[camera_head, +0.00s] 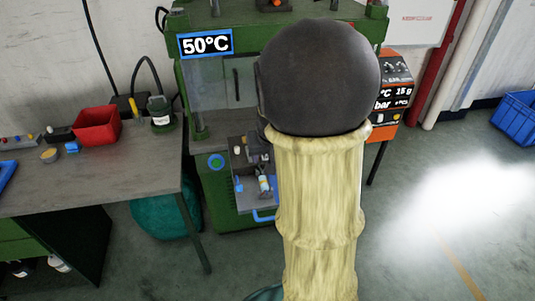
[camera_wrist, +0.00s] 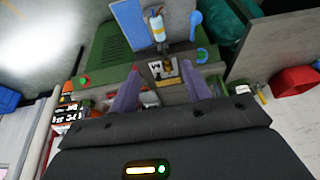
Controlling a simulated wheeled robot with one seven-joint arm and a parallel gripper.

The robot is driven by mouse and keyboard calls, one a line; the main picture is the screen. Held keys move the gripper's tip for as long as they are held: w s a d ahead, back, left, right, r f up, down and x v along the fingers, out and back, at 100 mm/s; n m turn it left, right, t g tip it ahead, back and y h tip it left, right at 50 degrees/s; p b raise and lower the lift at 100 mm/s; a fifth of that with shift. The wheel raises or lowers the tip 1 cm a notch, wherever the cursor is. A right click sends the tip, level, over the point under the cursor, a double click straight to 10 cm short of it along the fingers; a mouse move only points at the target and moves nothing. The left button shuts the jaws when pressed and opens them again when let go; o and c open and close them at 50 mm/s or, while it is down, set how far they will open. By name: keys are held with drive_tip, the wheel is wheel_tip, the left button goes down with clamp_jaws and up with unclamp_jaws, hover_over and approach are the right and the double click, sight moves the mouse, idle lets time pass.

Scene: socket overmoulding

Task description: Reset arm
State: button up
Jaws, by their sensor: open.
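My gripper (camera_wrist: 164,98) shows in the wrist view with its two purple-grey fingers apart and nothing between them. Beyond the fingertips is a small plate with a brass-coloured part (camera_wrist: 167,69) on it; I cannot tell the distance. In the head view my arm, with a yellowish sleeve and dark round joint, stands in front of the green moulding machine (camera_head: 240,200) and hides part of it. The gripper itself is hidden in the head view. The machine carries a "50°C" sign (camera_head: 206,43) and a mould block (camera_head: 252,165).
A grey workbench (camera_head: 110,175) at left holds a red bin (camera_head: 97,126) and small parts. An orange control unit (camera_head: 393,85) stands behind my arm. A blue crate (camera_head: 517,117) is at far right. The floor at right is open.

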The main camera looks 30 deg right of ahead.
idle(0.3)
drive_tip(key=s+a+n+g+y+p, duration=0.1)
drive_tip(key=s+a+n+p, duration=0.2)
drive_tip(key=s+a, duration=0.9)
drive_tip(key=shift+a+r+g+p, duration=0.25)
drive_tip(key=shift+a+g+p, duration=0.25)
drive_tip(key=shift+p, duration=0.4)
drive_tip(key=shift+a, duration=0.1)
